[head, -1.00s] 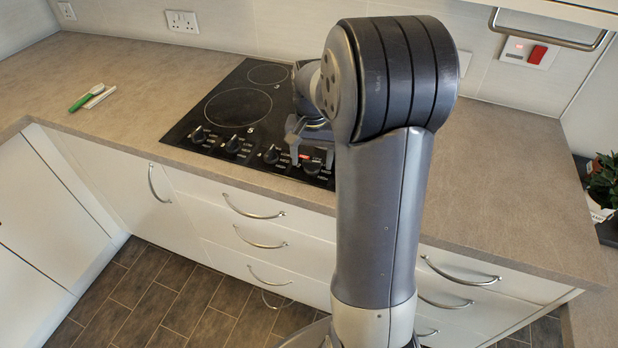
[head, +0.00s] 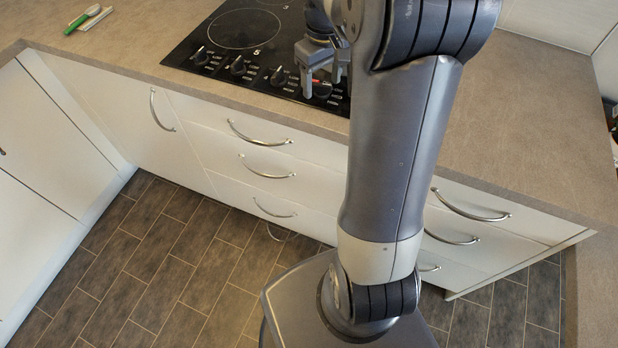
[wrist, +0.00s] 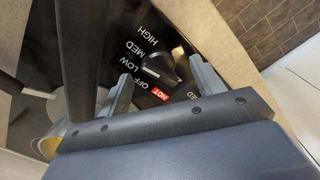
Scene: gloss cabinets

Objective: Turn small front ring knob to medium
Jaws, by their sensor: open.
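A row of black knobs lies along the front of the black hob (head: 180,55). My gripper (head: 322,88) is over the rightmost knob (head: 321,90) in the head view, its fingers pointing down. In the wrist view my gripper (wrist: 162,72) is open, with one finger on each side of a black knob (wrist: 160,70). The knob shows between the fingertips, and I cannot tell whether they touch it. Labels HIGH, MED, LOW and OFF curve around the knob, with a red HOT mark (wrist: 158,94) beside it. The knob's exact pointer direction is unclear.
Other knobs (head: 238,67) stand close to the left of my gripper. The beige worktop (head: 480,130) is clear to the right. White drawers with curved handles (head: 262,135) are below the hob. A green-handled brush (head: 82,19) lies at the far left.

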